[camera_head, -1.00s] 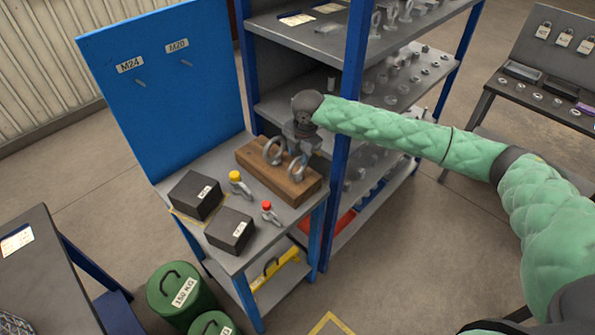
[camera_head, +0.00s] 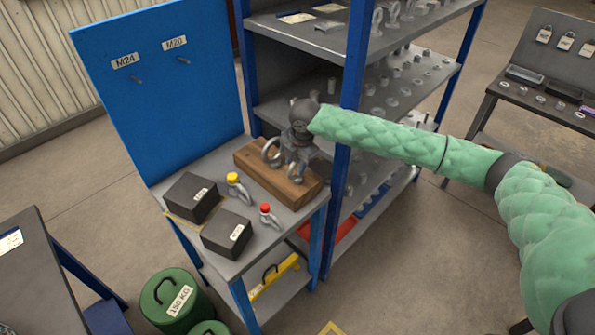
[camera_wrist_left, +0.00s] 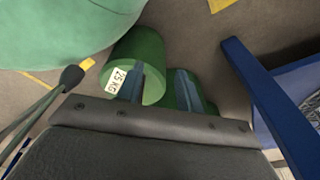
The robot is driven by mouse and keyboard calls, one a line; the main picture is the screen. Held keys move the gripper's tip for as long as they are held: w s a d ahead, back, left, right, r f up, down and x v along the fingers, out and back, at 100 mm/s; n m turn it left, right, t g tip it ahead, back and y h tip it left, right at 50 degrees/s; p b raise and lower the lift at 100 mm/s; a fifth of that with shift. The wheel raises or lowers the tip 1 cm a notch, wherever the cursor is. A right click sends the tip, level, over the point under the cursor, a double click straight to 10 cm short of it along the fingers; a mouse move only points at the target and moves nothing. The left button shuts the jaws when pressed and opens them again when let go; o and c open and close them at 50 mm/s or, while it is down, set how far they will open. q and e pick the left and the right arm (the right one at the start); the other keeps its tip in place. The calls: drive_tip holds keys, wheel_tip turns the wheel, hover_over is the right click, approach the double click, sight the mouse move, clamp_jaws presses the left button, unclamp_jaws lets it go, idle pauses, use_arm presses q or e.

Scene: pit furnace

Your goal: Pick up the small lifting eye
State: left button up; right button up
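A wooden block (camera_head: 252,166) lies on the grey bench and bears two grey steel lifting eyes. The larger-looking lifting eye (camera_head: 270,152) stands at the left. The smaller lifting eye (camera_head: 296,174) stands to its right, partly hidden by my right gripper (camera_head: 296,163). This gripper points down right at the small eye; whether its fingers are closed on the ring cannot be made out. My left gripper (camera_wrist_left: 160,88) shows in the left wrist view, fingers apart with nothing between them, above green weights.
Two dark boxes (camera_head: 188,200) and shackles with a yellow pin (camera_head: 234,181) and a red pin (camera_head: 266,211) stand left of the block. The blue shelf post (camera_head: 341,160) is close behind my right arm. A green weight (camera_head: 172,299) stands on the floor.

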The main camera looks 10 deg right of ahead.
clamp_jaws()
drive_tip(key=shift+r, duration=0.1)
